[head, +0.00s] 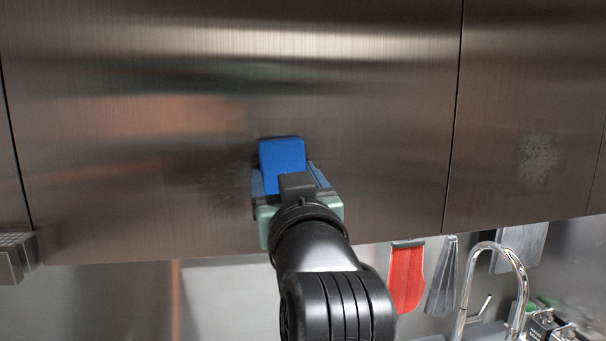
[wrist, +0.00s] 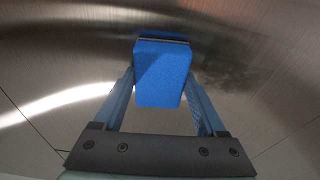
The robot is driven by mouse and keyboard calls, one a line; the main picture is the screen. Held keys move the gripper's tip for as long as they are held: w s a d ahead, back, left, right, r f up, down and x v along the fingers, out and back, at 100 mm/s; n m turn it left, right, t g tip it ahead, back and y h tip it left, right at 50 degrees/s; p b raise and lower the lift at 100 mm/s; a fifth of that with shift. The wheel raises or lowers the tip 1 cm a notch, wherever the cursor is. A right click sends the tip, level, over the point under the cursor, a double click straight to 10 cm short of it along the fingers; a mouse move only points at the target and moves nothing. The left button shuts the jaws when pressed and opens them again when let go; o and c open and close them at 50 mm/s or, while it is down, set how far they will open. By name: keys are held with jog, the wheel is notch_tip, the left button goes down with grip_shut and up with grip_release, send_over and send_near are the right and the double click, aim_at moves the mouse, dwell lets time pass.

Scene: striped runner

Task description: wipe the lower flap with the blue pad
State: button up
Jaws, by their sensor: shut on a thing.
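The blue pad (head: 282,158) is a small block in my gripper (head: 288,178), in front of the large brushed-metal flap (head: 350,90). In the wrist view the pad (wrist: 163,75) sits between the two blue-grey fingers, which are shut on it. Its far end is at or very near the metal; I cannot tell whether it touches. A faint grey smudge (head: 215,185) lies on the flap left of the pad in the head view. A dark mottled patch (wrist: 228,76) shows right of the pad in the wrist view.
A neighbouring metal panel (head: 535,80) on the right has a pale smudge (head: 538,158). Below the panels are a red hanging cloth or utensil (head: 407,278), a grey spatula-like tool (head: 442,278) and a chrome tap (head: 490,250). The metal around the pad is free of obstacles.

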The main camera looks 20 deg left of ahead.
aim_at(329, 149)
jog(key=shift+s+a+p, duration=0.2)
jog(key=shift+s+a, duration=1.1)
jog(key=shift+a, duration=0.85)
jog(key=shift+s+a+p, duration=0.25)
jog(key=shift+s+a, duration=1.05)
jog(key=shift+a, duration=0.8)
jog(key=shift+s+a+p, duration=0.2)
jog(key=shift+s+a, duration=1.1)
jog(key=shift+a, duration=0.85)
jog(key=shift+r+p, duration=1)
jog(key=shift+r, duration=0.2)
jog(key=shift+w+d+f, duration=0.1)
jog(key=shift+w+d, duration=0.85)
jog(key=shift+d, duration=0.6)
jog(key=shift+w+d+r, duration=0.1)
jog(key=shift+w+d, duration=0.9)
jog(key=shift+d, duration=0.6)
jog(key=shift+w+d+f, duration=0.1)
jog(key=shift+w+d, duration=0.85)
jog(key=shift+d, duration=0.6)
jog(key=shift+w+d+b, duration=0.25)
jog(key=shift+w+d, duration=0.7)
jog(key=shift+d, duration=0.6)
jog(key=shift+w+d+b, duration=0.25)
jog(key=shift+w+d, duration=0.65)
jog(key=shift+d, duration=0.6)
jog(key=shift+w+d+b, duration=0.25)
jog(key=shift+w+d, duration=0.7)
jog(key=shift+d, duration=0.6)
